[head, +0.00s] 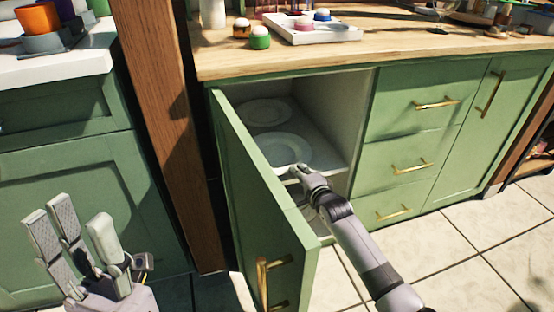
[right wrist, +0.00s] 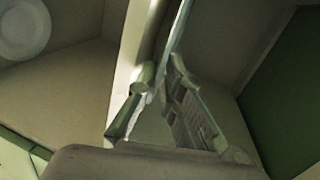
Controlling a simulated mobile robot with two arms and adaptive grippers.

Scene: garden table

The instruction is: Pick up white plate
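Two white plates lie flat on the shelf inside the open green cabinet. The nearer white plate (head: 280,149) is close to the shelf's front edge, and the other plate (head: 263,112) is further back. My right gripper (head: 298,170) is at the near rim of the nearer plate. In the right wrist view, a thin pale edge (right wrist: 182,25) runs between the close-set fingertips of my right gripper (right wrist: 162,68). I cannot tell whether they clamp it. My left gripper (head: 75,235) is open and empty at the lower left, away from the plates.
The open cabinet door (head: 255,190) stands just left of my right arm. A wooden post (head: 155,90) is further left. The wooden countertop (head: 400,55) above holds a white tray (head: 335,35) and small jars. Drawers with brass handles (head: 412,168) are to the right.

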